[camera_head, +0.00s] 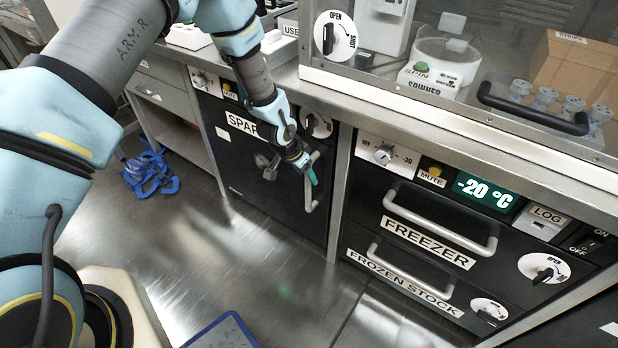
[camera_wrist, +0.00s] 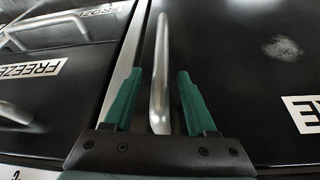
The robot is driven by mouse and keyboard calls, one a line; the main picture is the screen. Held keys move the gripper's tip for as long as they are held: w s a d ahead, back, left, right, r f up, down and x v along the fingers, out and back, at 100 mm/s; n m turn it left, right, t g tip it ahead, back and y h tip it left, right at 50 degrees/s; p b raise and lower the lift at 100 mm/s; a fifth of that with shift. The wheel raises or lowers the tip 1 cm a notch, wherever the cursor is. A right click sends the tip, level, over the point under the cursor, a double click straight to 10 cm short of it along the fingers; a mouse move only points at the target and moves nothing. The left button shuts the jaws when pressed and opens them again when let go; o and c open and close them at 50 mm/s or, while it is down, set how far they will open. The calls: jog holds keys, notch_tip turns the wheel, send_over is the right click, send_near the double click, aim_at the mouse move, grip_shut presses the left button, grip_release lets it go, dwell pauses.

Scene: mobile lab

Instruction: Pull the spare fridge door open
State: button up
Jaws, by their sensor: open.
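The spare fridge door (camera_head: 255,185) is a black panel left of the freezer, with a partly hidden "SPAR…" label. It looks closed. Its silver bar handle (camera_head: 312,190) is upright near the door's right edge. My gripper (camera_head: 309,180) is at this handle. In the wrist view, the green fingers of my gripper (camera_wrist: 158,95) are open, one on each side of the silver handle (camera_wrist: 162,70). The handle runs between them, with a gap visible on both sides. My forearm covers part of the door's label and upper area.
The freezer (camera_head: 430,225) with two handled drawers stands right of the fridge, past a metal post (camera_head: 339,190). Blue straps (camera_head: 150,172) lie on the floor at left. A blue-edged item (camera_head: 225,332) is at the bottom. The floor before the door is clear.

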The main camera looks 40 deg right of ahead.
jog(key=shift+x, duration=1.5)
grip_shut()
jog(key=shift+a, duration=0.1)
